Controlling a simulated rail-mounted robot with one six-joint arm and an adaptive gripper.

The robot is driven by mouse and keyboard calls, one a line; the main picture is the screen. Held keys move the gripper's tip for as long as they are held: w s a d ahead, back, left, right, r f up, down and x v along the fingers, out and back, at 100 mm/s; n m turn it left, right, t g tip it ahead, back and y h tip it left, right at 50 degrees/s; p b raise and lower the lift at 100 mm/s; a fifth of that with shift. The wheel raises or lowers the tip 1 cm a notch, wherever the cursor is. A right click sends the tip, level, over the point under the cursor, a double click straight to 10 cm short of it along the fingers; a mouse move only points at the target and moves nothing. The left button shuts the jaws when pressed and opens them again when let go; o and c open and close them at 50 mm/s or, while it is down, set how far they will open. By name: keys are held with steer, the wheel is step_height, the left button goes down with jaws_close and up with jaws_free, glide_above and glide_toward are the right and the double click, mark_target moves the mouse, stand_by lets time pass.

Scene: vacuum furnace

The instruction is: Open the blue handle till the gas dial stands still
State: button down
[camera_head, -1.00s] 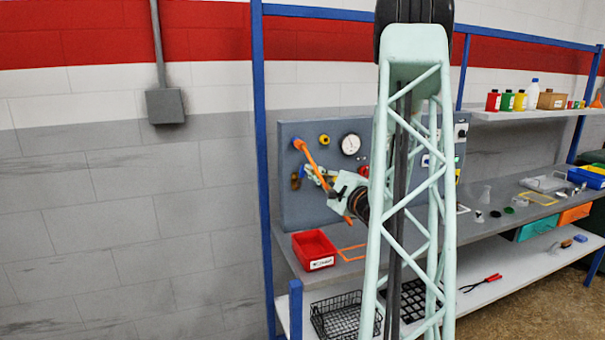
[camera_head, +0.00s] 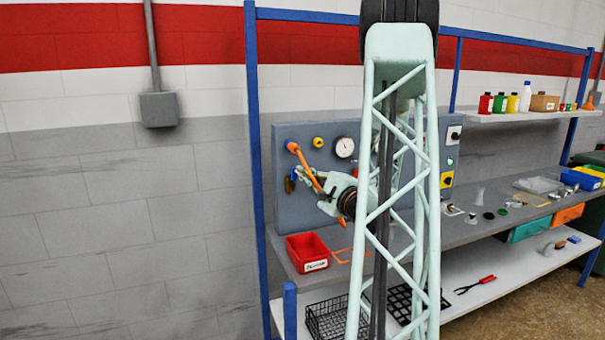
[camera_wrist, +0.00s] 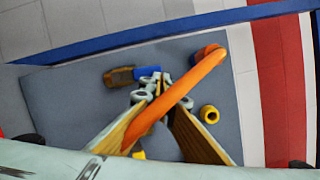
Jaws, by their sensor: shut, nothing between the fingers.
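The blue handle (camera_wrist: 149,71) sits on a brass-coloured valve body (camera_wrist: 119,77) on the grey panel. In the head view a small bit of the blue handle (camera_head: 295,175) shows left of my gripper. My gripper (camera_wrist: 148,92) is shut and empty, its fingertips close to the blue handle; I cannot tell whether they touch it. In the head view my gripper (camera_head: 305,173) is partly behind the orange hose. The gas dial (camera_head: 345,147) is a white round gauge above and right of the gripper; its needle is too small to read.
An orange hose (camera_wrist: 192,82) crosses in front of my gripper. A yellow knob (camera_head: 318,142) is left of the dial. A red bin (camera_head: 307,251) stands on the bench below. My own column hides part of the panel.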

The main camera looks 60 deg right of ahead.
steer(key=shift+s, duration=0.1)
steer(key=r+v, duration=0.1)
steer(key=v, duration=0.8)
steer(key=shift+s+f, duration=0.2)
steer(key=shift+s, duration=0.2)
steer(key=shift+a, duration=0.1)
stand_by(0.6)
